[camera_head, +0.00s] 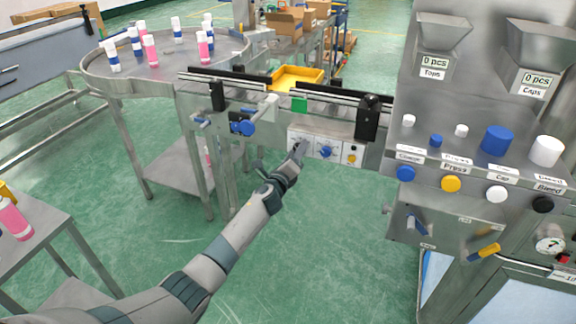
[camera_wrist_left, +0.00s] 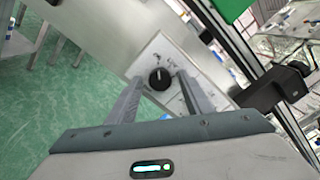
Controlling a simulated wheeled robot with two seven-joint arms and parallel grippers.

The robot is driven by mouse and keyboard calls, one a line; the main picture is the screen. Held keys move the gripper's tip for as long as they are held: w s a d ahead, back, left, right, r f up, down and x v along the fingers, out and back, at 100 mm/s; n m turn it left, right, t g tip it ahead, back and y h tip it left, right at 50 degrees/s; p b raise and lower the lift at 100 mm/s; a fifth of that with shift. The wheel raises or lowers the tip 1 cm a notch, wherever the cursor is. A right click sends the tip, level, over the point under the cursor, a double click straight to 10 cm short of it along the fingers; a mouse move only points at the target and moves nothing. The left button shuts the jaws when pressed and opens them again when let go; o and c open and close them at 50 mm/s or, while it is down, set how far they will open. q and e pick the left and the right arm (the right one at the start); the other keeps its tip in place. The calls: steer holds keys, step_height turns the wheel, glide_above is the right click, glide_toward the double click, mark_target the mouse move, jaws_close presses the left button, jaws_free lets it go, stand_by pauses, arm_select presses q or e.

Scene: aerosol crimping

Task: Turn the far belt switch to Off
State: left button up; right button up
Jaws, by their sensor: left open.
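The small pale switch panel (camera_head: 327,159) sits on the front of the belt frame, with a blue knob in its middle part. In the left wrist view my left gripper (camera_wrist_left: 161,86) is open, one finger on each side of a black rotary knob (camera_wrist_left: 160,78) on a pale plate (camera_wrist_left: 150,57). The knob carries a light pointer line; its setting cannot be read. I cannot tell whether the fingers touch it. My right gripper is not in view.
A blue-handled clamp (camera_head: 243,127) sticks out left of the panel, and a black bracket (camera_head: 368,118) stands to the right. A round table (camera_head: 170,73) with several bottles is at the back left. The machine console (camera_head: 470,185) fills the right. Green floor is open below.

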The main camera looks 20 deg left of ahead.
arm_select(q)
steer(key=s, duration=1.7)
steer(key=shift+a+p, duration=0.3)
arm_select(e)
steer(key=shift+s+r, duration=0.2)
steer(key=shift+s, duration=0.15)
arm_select(q)
steer(key=shift+s, duration=0.1)
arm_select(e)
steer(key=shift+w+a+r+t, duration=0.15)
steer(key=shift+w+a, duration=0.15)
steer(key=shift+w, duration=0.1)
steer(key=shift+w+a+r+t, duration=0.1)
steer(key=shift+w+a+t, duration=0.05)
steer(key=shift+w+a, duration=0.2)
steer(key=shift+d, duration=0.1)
